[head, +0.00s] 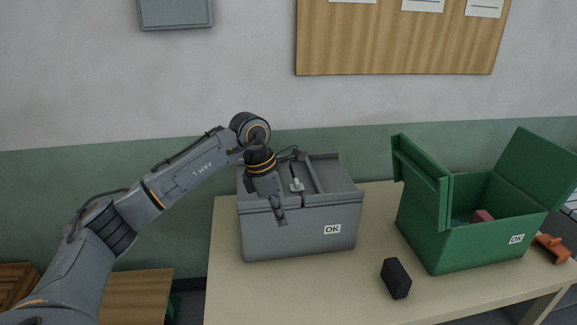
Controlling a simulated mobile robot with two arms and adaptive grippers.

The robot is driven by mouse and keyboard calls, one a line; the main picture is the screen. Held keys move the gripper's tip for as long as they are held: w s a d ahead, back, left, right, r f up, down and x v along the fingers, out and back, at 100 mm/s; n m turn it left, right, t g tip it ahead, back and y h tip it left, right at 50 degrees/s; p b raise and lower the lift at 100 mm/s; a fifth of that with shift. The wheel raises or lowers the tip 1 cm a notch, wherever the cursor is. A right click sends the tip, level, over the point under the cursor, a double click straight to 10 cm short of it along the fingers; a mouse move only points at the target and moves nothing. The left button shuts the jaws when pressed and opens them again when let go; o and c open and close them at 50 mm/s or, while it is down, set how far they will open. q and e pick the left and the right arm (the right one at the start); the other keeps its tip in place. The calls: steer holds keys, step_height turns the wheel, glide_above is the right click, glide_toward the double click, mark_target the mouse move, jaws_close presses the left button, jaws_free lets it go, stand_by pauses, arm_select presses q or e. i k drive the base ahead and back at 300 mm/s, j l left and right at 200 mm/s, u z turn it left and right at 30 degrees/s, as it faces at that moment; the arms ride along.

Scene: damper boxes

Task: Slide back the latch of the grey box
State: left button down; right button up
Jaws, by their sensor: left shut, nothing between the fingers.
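The grey box (290,238) stands on the table with its lid flaps down and an OK label on its front. A small light latch (297,184) shows on top of it, near the middle seam. My left gripper (281,221) points down at the upper front edge of the box, left of the latch. It is shut and holds nothing. Whether its fingertips touch the box I cannot tell. The gripper and wrist hide part of the box's left top. My right gripper is not in view.
A black block (396,278) lies in front, between the boxes. An orange-brown object (553,248) lies at the right. The table's front left is clear.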

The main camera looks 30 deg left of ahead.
mark_target(298, 186)
steer(key=i+j, duration=0.7)
steer(key=i, duration=0.2)
